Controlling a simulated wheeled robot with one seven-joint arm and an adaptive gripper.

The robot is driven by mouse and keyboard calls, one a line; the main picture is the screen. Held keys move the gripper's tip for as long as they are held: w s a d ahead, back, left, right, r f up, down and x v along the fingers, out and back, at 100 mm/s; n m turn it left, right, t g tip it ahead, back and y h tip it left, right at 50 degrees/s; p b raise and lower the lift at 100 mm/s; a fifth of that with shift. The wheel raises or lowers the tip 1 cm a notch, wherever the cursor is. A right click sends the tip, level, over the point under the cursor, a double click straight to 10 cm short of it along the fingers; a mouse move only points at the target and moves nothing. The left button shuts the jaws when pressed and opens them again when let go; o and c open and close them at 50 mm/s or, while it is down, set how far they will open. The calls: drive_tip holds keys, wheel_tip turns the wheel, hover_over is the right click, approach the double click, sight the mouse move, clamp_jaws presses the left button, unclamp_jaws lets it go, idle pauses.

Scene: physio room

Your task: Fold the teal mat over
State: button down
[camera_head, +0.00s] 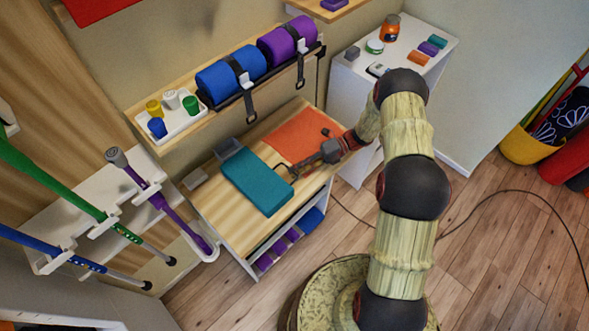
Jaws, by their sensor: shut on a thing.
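The teal mat (254,181) lies flat on the wooden top of a low bench, as a thick rectangle set at an angle. My gripper (291,171) reaches in from the right at the mat's right edge. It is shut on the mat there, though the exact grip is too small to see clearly. An orange mat (297,136) lies flat on the bench behind my gripper, partly hidden by it.
A grey box (229,148) stands behind the teal mat. Above is a shelf with blue (230,74) and purple (287,40) rolls and a white tray (170,128) of cups. A white cabinet (352,92) stands at right. Canes (150,190) hang at left.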

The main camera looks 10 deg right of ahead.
drive_tip(key=shift+f+b, duration=0.3)
drive_tip(key=shift+f, duration=0.35)
drive_tip(key=shift+f, duration=0.1)
drive_tip(key=c, duration=2)
unclamp_jaws()
drive_tip(key=shift+w, duration=0.1)
drive_tip(key=v, duration=1.2)
